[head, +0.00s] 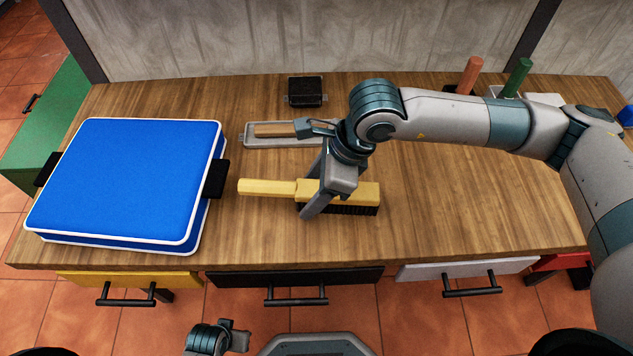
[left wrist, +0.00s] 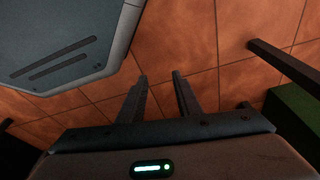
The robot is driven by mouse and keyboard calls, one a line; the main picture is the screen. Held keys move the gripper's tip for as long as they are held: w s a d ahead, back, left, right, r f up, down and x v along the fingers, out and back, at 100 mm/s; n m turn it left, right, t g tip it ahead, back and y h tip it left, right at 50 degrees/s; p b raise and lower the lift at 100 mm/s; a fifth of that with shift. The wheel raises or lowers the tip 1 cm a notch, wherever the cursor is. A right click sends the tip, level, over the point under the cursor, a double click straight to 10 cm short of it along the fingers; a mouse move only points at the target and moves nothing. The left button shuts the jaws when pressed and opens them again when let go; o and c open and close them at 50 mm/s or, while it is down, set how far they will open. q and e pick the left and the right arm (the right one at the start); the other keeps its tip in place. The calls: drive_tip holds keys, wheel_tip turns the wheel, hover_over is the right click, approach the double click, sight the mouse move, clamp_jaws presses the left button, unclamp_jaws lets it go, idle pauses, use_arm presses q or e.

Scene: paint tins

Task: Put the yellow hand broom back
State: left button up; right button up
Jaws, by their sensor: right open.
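The yellow hand broom (head: 267,188) lies on the wooden table with its dark bristles down, handle to the left. My right gripper (head: 325,205) is at the broom from above, its fingers open around the body near the handle end; the near finger hides part of the broom. The far fingertip is hidden, so I cannot tell whether the fingers touch it. My left gripper (head: 220,338) is low in front of the table, away from the broom. In the left wrist view its fingers (left wrist: 160,76) are apart, with nothing between them.
A blue case (head: 130,180) takes up the table's left. A grey tray (head: 262,141) with a wooden-handled tool lies behind the broom, near a black box (head: 305,91). Yellow (head: 125,282), black (head: 295,283) and white (head: 465,268) drawer fronts line the front. The table right of the broom is clear.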

use_arm(q)
drive_tip(key=shift+w, duration=0.2)
use_arm(e)
drive_tip(key=shift+p, duration=0.35)
drive_tip(key=shift+r+p, duration=0.1)
drive_tip(key=shift+p, duration=0.25)
drive_tip(key=b+v, duration=0.1)
drive_tip(key=v, duration=0.1)
drive_tip(key=shift+d+r, duration=0.2)
use_arm(q)
drive_tip(key=r+b, duration=0.1)
drive_tip(key=r, duration=0.2)
drive_tip(key=shift+w+d+r+b, duration=0.15)
drive_tip(key=shift+w+r+b, duration=0.2)
drive_tip(key=shift+w+b, duration=0.05)
use_arm(e)
drive_tip(key=v, duration=1.4)
drive_tip(key=shift+s+r, duration=0.4)
